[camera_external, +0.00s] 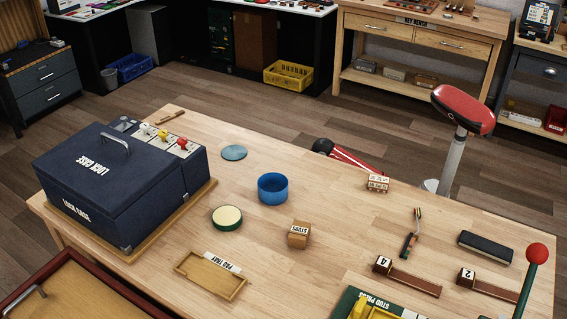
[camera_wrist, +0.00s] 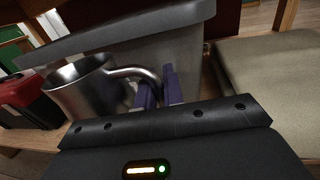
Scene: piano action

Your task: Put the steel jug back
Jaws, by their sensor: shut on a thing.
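The steel jug (camera_wrist: 84,97) shows in the wrist view, left of centre, a shiny open-topped metal vessel tilted in the picture. Its curved handle (camera_wrist: 135,72) reaches right to my gripper (camera_wrist: 160,88). The two purple-blue fingers are shut on the handle at its right end. The lower part of the handle is hidden behind the fingers. I cannot tell whether the jug's base touches the wooden surface below. I cannot make out the jug or my gripper in the external view.
A large grey bin (camera_wrist: 185,55) stands close behind the jug. A red and black case (camera_wrist: 22,100) is at left, and a beige flat surface (camera_wrist: 270,85) at right. In the external view, a wooden workbench (camera_external: 330,270) holds a blue lock case (camera_external: 110,190) and small parts.

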